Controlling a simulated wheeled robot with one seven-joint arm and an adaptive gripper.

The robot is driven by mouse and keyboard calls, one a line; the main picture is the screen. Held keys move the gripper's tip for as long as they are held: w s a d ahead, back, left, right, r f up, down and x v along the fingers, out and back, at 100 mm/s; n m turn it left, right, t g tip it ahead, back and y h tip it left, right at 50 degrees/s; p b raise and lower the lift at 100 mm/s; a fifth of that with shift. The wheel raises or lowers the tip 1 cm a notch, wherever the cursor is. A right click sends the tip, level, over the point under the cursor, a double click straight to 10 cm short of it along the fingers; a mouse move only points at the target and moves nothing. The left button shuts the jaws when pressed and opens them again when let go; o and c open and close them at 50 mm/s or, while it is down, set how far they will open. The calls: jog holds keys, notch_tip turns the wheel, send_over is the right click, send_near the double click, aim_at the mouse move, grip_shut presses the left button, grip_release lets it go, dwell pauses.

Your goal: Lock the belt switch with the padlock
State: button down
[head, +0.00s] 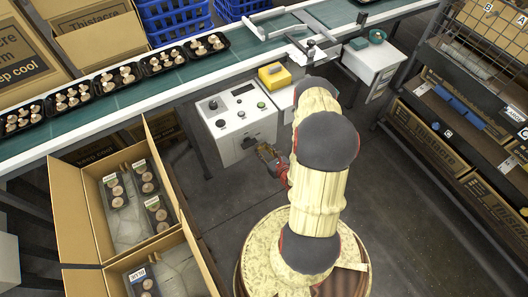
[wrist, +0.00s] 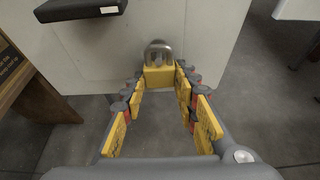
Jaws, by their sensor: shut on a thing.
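My gripper (wrist: 160,77) is shut on a padlock. The padlock (wrist: 159,76) has a yellow body and a grey metal shackle, which points away from me toward a white panel. In the head view my gripper (head: 268,158) is low in front of the grey-white control box (head: 222,133), and the padlock cannot be made out there. I cannot tell whether the padlock touches anything.
A black block (wrist: 82,9) juts out at the upper left of the wrist view. The green conveyor belt (head: 227,66) with mushroom trays runs behind the box. An open carton (head: 75,205) with trays stands left. Grey floor is free right of my arm.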

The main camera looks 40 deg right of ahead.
dwell(0.4)
jog(key=c, duration=1.3)
grip_release()
jog(key=shift+s, duration=0.1)
jog(key=v, duration=1.2)
